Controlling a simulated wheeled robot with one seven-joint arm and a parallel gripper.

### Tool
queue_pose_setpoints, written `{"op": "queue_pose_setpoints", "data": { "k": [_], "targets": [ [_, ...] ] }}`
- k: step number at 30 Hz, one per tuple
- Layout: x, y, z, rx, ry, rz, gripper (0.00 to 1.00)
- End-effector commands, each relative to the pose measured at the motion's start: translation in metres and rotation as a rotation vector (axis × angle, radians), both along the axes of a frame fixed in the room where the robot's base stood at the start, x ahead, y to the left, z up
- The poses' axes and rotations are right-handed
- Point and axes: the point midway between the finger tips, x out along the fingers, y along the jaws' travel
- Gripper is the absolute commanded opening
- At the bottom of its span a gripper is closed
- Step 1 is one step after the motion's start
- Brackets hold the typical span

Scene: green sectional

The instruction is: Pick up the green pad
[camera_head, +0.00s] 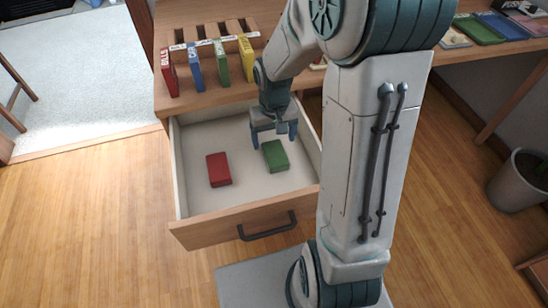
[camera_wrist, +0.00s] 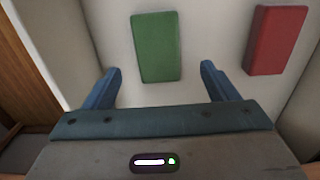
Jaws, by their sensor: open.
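The green pad (camera_head: 275,156) lies flat in the open drawer (camera_head: 248,207), toward its right side. It also shows in the wrist view (camera_wrist: 157,47), upper middle, ahead of the space between my two blue fingers. My gripper (camera_head: 274,136) is open and empty above the drawer, close to the pad in the head view. In the wrist view my gripper (camera_wrist: 160,85) has its fingers spread wider than the pad, and no contact shows. The pad is fully visible in the wrist view.
A red pad (camera_head: 219,169) lies left of the green one in the head view; it is at the right in the wrist view (camera_wrist: 276,40). The drawer walls surround both. Upright coloured binders, including a red one (camera_head: 169,73), stand in a wooden rack (camera_head: 207,35) behind.

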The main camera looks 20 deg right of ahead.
Motion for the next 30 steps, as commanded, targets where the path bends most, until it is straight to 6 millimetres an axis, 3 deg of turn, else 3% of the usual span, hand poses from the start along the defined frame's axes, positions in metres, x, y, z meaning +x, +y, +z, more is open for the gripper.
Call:
{"op": "queue_pose_setpoints", "data": {
  "k": [5,14,21,22,27,30],
  "targets": [
    [-0.001,-0.001,-0.010,0.000,0.002,0.000,0.80],
    [-0.004,-0.003,-0.053,0.001,0.002,0.000,0.80],
    [-0.004,-0.003,-0.054,0.000,0.000,0.001,0.80],
    [-0.004,-0.003,-0.054,0.000,0.000,0.001,0.77],
    [-0.004,-0.003,-0.054,0.000,0.000,0.001,0.32],
    [-0.004,-0.003,-0.054,0.000,0.000,0.001,0.32]
  ]
}}
